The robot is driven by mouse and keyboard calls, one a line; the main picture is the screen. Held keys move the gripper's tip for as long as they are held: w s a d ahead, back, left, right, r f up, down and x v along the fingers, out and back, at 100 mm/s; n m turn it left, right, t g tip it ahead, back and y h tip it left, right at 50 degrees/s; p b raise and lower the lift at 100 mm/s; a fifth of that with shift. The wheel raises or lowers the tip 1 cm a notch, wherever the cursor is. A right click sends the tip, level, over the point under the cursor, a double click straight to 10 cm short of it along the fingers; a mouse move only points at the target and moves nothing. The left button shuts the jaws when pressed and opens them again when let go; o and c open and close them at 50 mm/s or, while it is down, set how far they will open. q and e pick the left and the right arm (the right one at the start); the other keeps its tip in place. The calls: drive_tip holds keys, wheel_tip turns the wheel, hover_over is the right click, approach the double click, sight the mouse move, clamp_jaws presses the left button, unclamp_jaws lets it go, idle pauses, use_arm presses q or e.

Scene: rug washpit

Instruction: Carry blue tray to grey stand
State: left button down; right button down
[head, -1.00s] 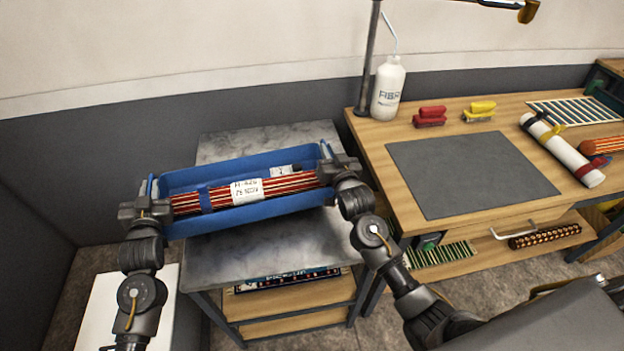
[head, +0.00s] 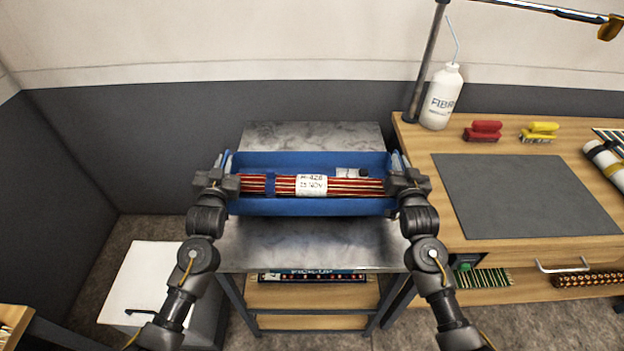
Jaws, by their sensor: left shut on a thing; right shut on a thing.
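The blue tray (head: 300,207) is held level between my two grippers, over the middle of the grey stand. Inside lie a bundle of red striped rods with a white label and a blue band, and small items at the right end. My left gripper (head: 228,184) is shut on the tray's left end. My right gripper (head: 398,185) is shut on its right end. The grey stand (head: 310,245) has a mottled grey top, bare behind and in front of the tray. I cannot tell whether the tray's underside touches it.
A white cabinet (head: 143,277) stands low at left. A wall (head: 300,110) is behind the stand.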

drive_tip(key=shift+r, duration=0.1)
